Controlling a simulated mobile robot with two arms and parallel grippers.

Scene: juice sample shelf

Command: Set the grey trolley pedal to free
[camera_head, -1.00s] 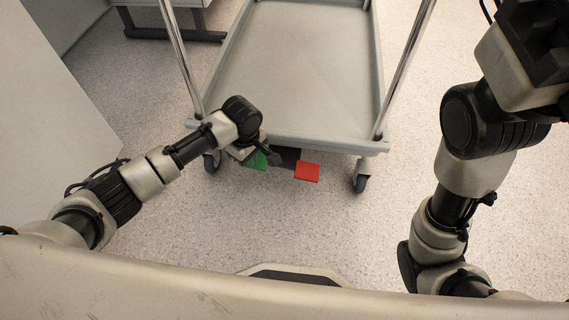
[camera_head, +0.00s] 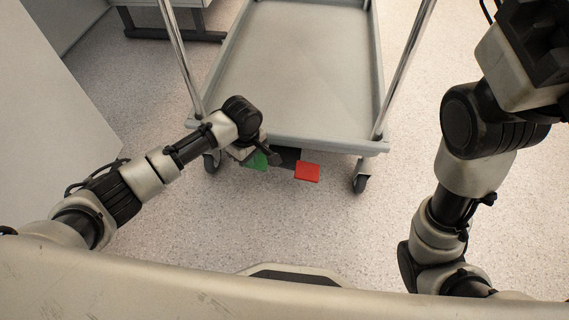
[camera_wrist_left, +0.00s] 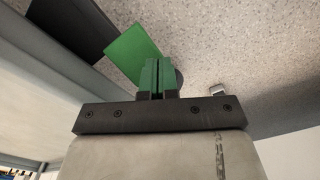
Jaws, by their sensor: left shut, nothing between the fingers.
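The grey trolley (camera_head: 300,75) stands in front of me. Under its near edge is a dark pedal bar with a green pad (camera_head: 257,161) on the left and a red pad (camera_head: 307,172) on the right. My left gripper (camera_head: 272,157) is low at the green pad, partly covering it and the bar. In the left wrist view its shut, empty fingers (camera_wrist_left: 157,78) overlap the green pad (camera_wrist_left: 132,50); I cannot tell whether they touch. The red pad is out of that view. My right arm shows at the right, but its gripper is not in view.
Two castors show, the left (camera_head: 211,162) near my left wrist and the right (camera_head: 360,182). Chrome posts (camera_head: 403,70) rise from the trolley's sides. A pale panel (camera_head: 55,100) stands at the left. The speckled floor (camera_head: 300,225) before the trolley is clear.

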